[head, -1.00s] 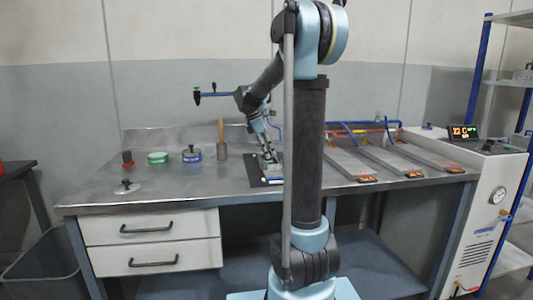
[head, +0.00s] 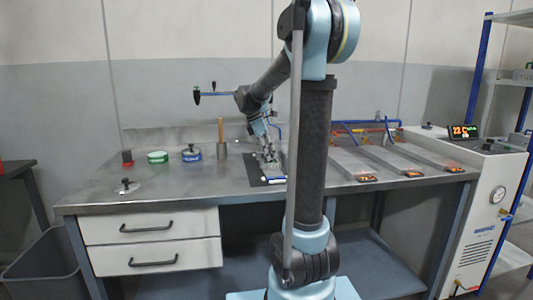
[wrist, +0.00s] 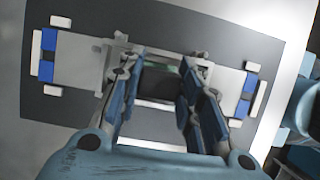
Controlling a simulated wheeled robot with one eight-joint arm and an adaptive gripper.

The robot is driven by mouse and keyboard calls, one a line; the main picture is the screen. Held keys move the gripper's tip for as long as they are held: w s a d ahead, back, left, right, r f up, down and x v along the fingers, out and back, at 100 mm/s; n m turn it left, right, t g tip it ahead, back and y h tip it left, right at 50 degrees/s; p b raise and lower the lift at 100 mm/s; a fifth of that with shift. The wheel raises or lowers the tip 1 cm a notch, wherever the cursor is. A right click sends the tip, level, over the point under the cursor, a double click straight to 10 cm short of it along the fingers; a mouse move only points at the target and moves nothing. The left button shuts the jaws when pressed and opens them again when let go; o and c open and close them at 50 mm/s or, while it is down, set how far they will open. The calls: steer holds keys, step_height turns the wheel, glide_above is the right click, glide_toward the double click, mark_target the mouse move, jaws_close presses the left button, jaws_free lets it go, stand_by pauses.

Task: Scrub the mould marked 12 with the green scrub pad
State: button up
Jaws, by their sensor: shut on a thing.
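A pale flat plate with blue end pieces (wrist: 78,62) lies on a dark mat (wrist: 225,48) in the wrist view, with small white blocks around its ends. I cannot read a number on it. My gripper (wrist: 158,100) is over the middle of this plate, its two blue fingers shut on a dark block with a greenish edge (wrist: 160,72), which seems to be the green scrub pad. Its underside is hidden, so I cannot tell whether it touches the plate. In the head view my gripper (head: 268,156) is low over the mat (head: 254,172).
To the left on the bench stand a red-topped item (head: 127,159), a green round tin (head: 158,157), a blue one (head: 192,153) and a wooden-handled tool (head: 221,135). Long grey trays with orange labels (head: 367,178) lie to the right. A machine with a lit display (head: 464,131) stands at the far right.

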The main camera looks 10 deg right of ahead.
steer(key=shift+r, duration=0.15)
steer(key=shift+r, duration=3.9)
